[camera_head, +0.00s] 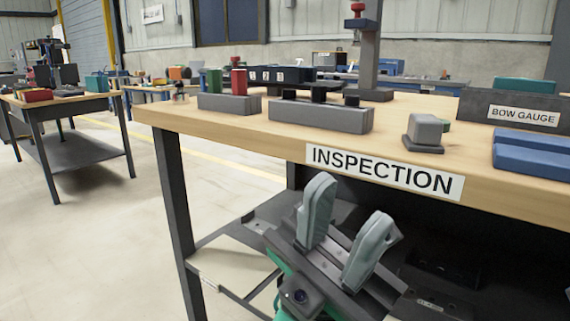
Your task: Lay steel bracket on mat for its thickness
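My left gripper (347,208) is in the low middle of the head view, in front of the inspection bench and below its top edge. Its two grey fingers stand apart with nothing visible between them. My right gripper is not in view. I cannot make out a steel bracket for certain; a small light-grey metal piece (428,129) sits on a dark base near the bench's front edge. No flat mat can be told for certain; a blue stepped block (533,151) lies at the right of the bench top.
The wooden bench top (240,132) bears an INSPECTION label (384,171). On it stand grey holders with red and green plugs (229,101) and dark pieces (320,115), a dark stand (367,55) and a BOW GAUGE block (522,116). A lower shelf (235,258) lies behind my gripper.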

